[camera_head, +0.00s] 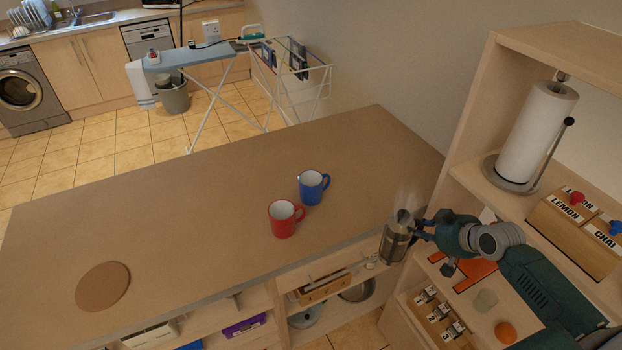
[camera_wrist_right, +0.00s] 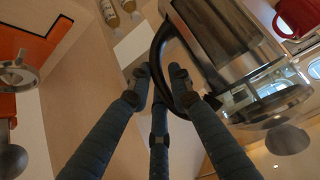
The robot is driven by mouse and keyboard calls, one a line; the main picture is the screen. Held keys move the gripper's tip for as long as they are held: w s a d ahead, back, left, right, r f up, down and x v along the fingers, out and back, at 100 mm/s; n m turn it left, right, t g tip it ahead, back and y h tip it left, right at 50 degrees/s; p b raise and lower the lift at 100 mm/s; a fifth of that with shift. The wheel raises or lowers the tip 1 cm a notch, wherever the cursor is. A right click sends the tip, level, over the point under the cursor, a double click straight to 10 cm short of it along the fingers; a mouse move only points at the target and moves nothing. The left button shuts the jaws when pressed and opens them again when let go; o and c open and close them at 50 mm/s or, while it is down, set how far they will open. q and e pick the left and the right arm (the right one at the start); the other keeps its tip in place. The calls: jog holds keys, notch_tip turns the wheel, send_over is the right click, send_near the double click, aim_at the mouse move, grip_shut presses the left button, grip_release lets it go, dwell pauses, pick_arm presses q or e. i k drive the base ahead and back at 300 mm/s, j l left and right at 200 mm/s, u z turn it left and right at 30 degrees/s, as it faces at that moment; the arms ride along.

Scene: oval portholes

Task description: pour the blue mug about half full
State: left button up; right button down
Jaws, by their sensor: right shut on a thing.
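The blue mug (camera_head: 312,188) stands upright on the brown counter (camera_head: 200,215), its handle to the right. Its inside looks pale and I see no liquid in it. A red mug (camera_head: 283,219) stands beside it, nearer the front edge; it also shows in the wrist view (camera_wrist_right: 297,17). My right gripper (camera_head: 420,230) is shut on the black handle of a shiny metal jug (camera_head: 396,243), from which steam rises. In the wrist view the fingers (camera_wrist_right: 161,84) close on the handle of the jug (camera_wrist_right: 225,45). The jug is at the counter's right end, apart from both mugs.
A round cork mat (camera_head: 103,287) lies at the counter's left. A shelf unit at the right holds a paper towel roll (camera_head: 538,132) and wooden tea boxes (camera_head: 566,222). Open shelves lie under the counter's front.

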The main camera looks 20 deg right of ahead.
aim_at(311, 189)
jog(key=i, duration=1)
